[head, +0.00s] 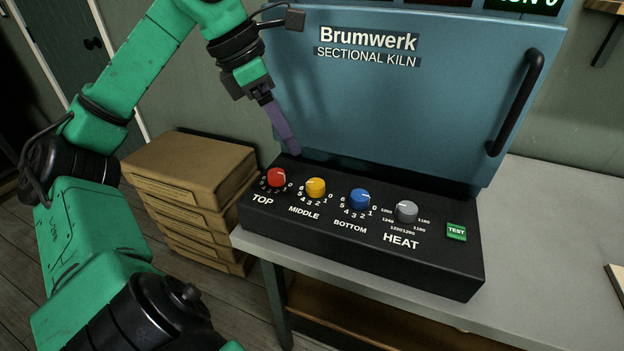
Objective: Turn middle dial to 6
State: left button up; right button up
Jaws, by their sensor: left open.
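The middle dial (316,187) is a yellow knob on the black control panel (350,262), above the word MIDDLE, with small numbers around it. Its pointer mark is too small to read for certain. My left gripper (291,147) hangs from above with its purple fingers pointing down, near the panel's back edge. It is behind and slightly left of the yellow dial, apart from it, and holds nothing. Its fingers overlap in this view, so the gap between them is hidden. My right gripper is out of view.
The red top dial (277,177) is close left of the yellow one. The blue bottom dial (360,199), grey heat dial (406,211) and green TEST button (456,232) are to its right. The blue kiln (415,110) rises behind. Stacked boxes (190,168) stand left of the grey table (548,260).

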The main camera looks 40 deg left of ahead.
pick_arm(q)
send_near(315, 183)
jog(key=x, duration=0.8)
jog(key=shift+w+d, duration=0.1)
jog(key=shift+w+f, duration=0.1)
jog(key=shift+f, duration=0.25)
grip_shut()
jog(key=shift+m+b, duration=0.6)
jog(key=shift+m+g+h, duration=0.3)
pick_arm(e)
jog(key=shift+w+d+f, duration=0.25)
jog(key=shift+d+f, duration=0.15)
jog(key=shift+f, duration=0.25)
pick_arm(q)
grip_release()
jog(key=shift+r, duration=0.1)
